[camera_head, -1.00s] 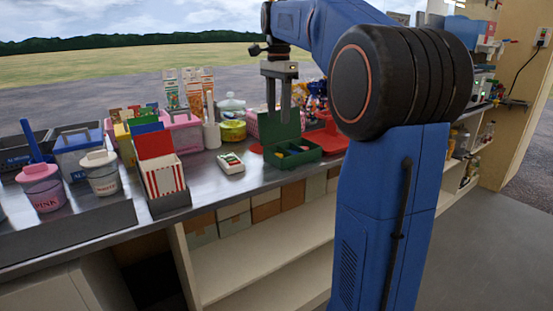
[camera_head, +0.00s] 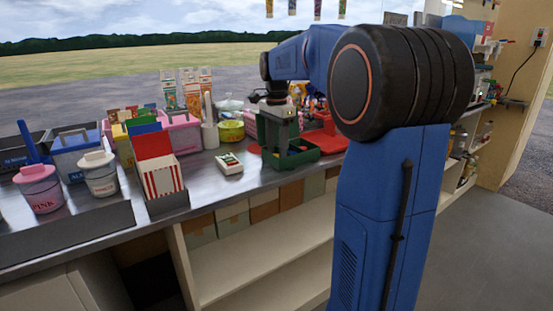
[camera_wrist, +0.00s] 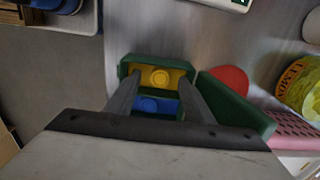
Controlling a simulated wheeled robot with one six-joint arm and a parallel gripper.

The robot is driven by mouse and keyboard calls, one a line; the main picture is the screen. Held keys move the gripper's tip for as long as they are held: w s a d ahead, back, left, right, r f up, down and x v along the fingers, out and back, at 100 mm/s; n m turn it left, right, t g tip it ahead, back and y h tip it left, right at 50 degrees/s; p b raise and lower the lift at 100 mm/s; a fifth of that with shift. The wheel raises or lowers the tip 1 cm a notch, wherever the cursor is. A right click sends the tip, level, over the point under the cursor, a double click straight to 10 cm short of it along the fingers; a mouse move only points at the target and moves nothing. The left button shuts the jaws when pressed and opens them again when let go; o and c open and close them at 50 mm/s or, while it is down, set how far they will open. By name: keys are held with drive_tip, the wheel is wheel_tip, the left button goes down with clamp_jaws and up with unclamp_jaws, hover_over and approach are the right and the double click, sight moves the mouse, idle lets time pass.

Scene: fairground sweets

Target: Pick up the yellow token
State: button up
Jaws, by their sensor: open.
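The yellow token (camera_wrist: 160,78) is a round disc in a yellow-lined compartment of an open green box (camera_wrist: 128,66). A blue round token (camera_wrist: 150,105) lies in a blue compartment beside it. My gripper (camera_wrist: 160,84) is open, with one finger on each side of the compartments in the wrist view and nothing held. In the head view my gripper (camera_head: 282,150) reaches down into the green box (camera_head: 304,156) on the counter. The tokens are hidden there behind the fingers and box wall. I cannot tell whether the fingers touch anything.
The box's green lid (camera_wrist: 236,106) stands open at one side. A white card-like box (camera_head: 229,163) lies left of it on the metal counter (camera_head: 205,190). A red stand (camera_head: 326,137) and a yellow lemon tub (camera_head: 231,130) are close by. A striped red box (camera_head: 162,181) stands further left.

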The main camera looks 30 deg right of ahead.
drive_tip(key=shift+f, duration=0.4)
drive_tip(key=c, duration=1.1)
drive_tip(key=shift+r, duration=0.1)
